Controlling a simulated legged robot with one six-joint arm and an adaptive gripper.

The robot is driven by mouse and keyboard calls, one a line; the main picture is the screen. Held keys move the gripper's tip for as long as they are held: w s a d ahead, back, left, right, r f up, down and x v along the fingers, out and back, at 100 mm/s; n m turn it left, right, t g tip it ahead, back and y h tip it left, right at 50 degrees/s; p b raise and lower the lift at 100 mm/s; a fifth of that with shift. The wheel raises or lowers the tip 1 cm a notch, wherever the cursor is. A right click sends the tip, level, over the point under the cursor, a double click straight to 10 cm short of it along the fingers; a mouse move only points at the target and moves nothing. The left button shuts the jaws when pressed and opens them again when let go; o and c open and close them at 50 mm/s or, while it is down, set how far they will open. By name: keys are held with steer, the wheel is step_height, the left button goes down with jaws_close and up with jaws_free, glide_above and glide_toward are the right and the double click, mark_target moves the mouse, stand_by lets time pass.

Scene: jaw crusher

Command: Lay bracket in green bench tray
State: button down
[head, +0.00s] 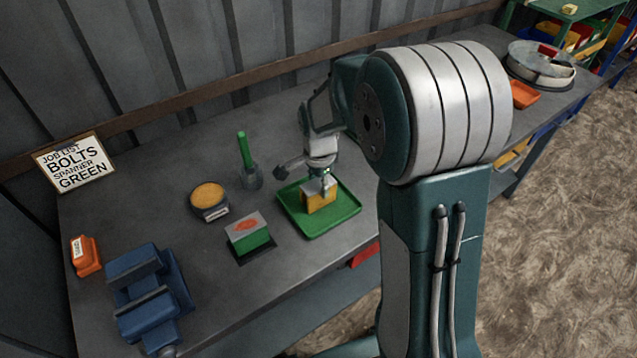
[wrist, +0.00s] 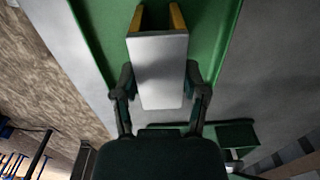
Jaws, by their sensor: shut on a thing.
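The bracket (head: 318,196) is yellow with a pale grey top plate. It is at the green bench tray (head: 345,210), inside its rim as seen in the head view. My gripper (head: 324,180) comes down on it from above and is shut on it. In the wrist view the bracket (wrist: 160,75) sits between the two dark fingers (wrist: 160,88), its yellow sides pointing away from my gripper, with the green tray floor (wrist: 105,35) behind it. I cannot tell whether the bracket touches the tray floor.
A blue vise (head: 148,295) and an orange box (head: 86,256) are farther left. An orange tray (head: 524,95) lies at right.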

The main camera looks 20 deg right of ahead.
mark_target(319, 184)
steer(key=shift+c, duration=0.6)
jaws_free()
steer(key=shift+f, duration=0.1)
step_height(319, 184, up, 11)
steer(key=s+r+n+t, duration=0.2)
steer(key=s+n, duration=0.5)
steer(key=s, duration=0.4)
steer(key=s+r+n+t, duration=0.3)
steer(key=s+r+n, duration=0.2)
steer(key=s, duration=0.6)
steer(key=shift+n, duration=1.2)
steer(key=shift+w, duration=0.1)
